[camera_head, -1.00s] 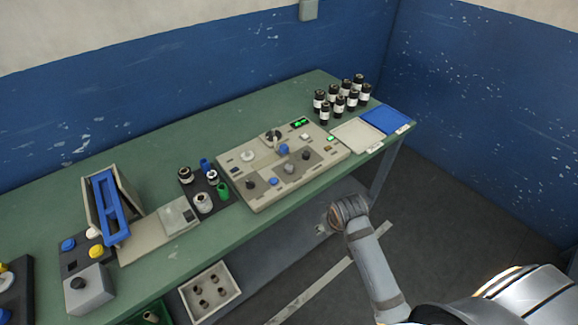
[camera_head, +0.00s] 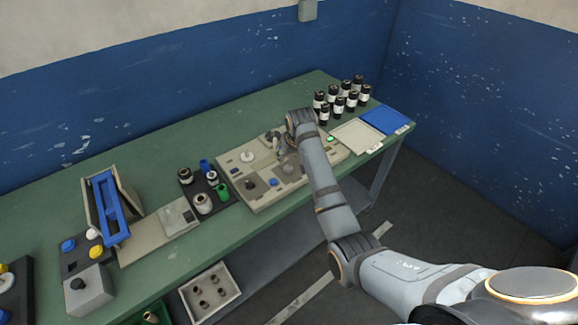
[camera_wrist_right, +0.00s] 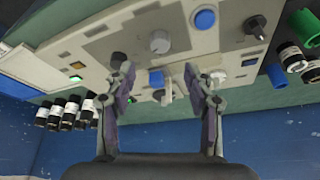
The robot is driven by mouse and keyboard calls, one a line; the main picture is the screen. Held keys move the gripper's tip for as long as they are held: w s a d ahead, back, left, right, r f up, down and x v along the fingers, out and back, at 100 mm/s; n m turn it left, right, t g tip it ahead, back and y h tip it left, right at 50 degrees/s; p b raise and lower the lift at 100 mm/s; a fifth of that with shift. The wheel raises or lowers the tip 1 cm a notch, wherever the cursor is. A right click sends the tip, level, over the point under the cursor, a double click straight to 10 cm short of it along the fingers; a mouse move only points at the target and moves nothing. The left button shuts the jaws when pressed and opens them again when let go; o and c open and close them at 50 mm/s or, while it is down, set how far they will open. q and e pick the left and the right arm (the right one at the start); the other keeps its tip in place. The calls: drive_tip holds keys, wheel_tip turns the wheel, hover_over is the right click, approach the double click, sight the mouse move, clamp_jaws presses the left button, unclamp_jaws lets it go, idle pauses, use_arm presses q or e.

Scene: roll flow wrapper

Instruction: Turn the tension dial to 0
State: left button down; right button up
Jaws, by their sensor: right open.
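The beige control panel (camera_head: 232,170) lies on the green bench and carries several knobs and buttons. I cannot read which one is the tension dial. My right gripper (camera_head: 284,147) is over the panel, open and empty. In the right wrist view its two fingers (camera_wrist_right: 160,76) stand apart, with a blue button (camera_wrist_right: 156,78) and a dial with a pale pointer (camera_wrist_right: 166,92) seen between them. A grey knob (camera_wrist_right: 160,42) and a black knob (camera_wrist_right: 118,60) sit nearby. I cannot tell whether the fingers touch anything. My arm hides the panel's right part. My left gripper is not in view.
Black bottles (camera_head: 325,114) stand behind the panel at the right, close to my arm. White and blue trays (camera_head: 383,121) lie at the right end. Spools (camera_head: 203,204) stand left of the panel, beside a blue-framed holder (camera_head: 108,205). The back of the green bench (camera_head: 170,140) is clear.

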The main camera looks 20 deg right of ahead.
sight(289, 167)
drive_tip(key=x, duration=0.9)
drive_tip(key=shift+s, duration=0.1)
clamp_jaws()
drive_tip(key=shift+r, duration=0.1)
